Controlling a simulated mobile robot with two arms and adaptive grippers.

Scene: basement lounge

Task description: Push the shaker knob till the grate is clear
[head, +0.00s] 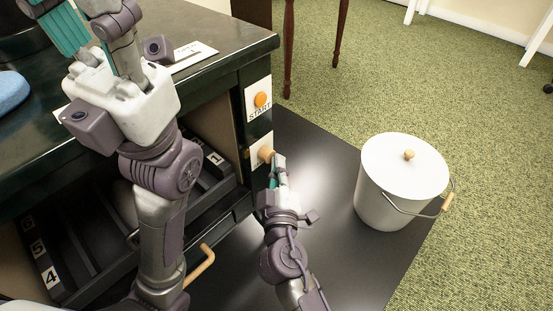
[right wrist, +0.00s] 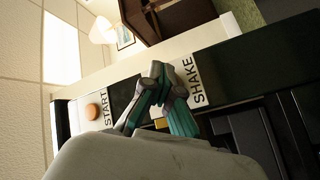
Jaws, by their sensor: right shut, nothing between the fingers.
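The shaker knob (head: 265,155) is a small tan knob on a white plate on the dark stove's front, below the orange START button. My right gripper (head: 275,163) is shut and empty, its fingertips right at the knob; I cannot tell whether they touch. In the right wrist view the shut fingers (right wrist: 157,75) lie over the plate lettered SHAKE (right wrist: 193,82) and hide most of the knob. The grate (head: 80,245) shows as dark bars in the opening, with numbered labels beside it. My left gripper (head: 85,25) is over the stove top, fingers apart, tips partly cut off.
The START button (head: 261,99) is just above the knob. A white lidded bucket (head: 385,205) stands on the black floor mat (head: 325,165) to the right. A wooden handle (head: 200,266) sticks out low on the stove.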

